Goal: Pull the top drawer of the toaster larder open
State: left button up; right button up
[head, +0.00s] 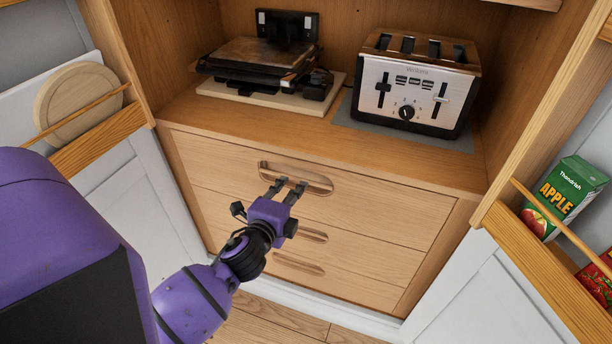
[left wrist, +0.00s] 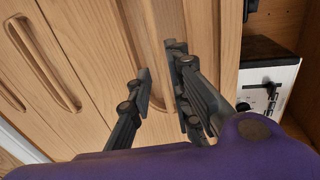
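The toaster larder has a stack of light wooden drawers. The top drawer (head: 385,206) sits flush with the cabinet front, under the shelf. Its long rounded handle recess (head: 319,182) shows in the head view, partly covered by my fingers. My left gripper (head: 288,185) is in front of this handle, with its two dark fingers apart. In the left wrist view the fingers (left wrist: 160,62) are spread, with wood of the drawer front and handle area between and behind them. I cannot tell whether they touch the handle. My right gripper is not in view.
The silver toaster (head: 412,92) and a dark press-like appliance (head: 262,62) stand on the shelf above. Two lower drawers have handles (head: 300,264) below my gripper. Open door racks flank the cabinet, with a round board (head: 80,100) left and an apple carton (head: 566,197) right.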

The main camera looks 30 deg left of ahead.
aim_at(299, 181)
pick_arm(q)
jog(key=x, duration=0.3)
jog(key=shift+w, duration=0.1)
jog(key=shift+x, duration=1.2)
jog(key=shift+w+f, duration=0.1)
jog(key=shift+w, duration=0.25)
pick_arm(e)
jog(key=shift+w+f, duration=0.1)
pick_arm(q)
jog(key=shift+c, duration=0.4)
grip_shut()
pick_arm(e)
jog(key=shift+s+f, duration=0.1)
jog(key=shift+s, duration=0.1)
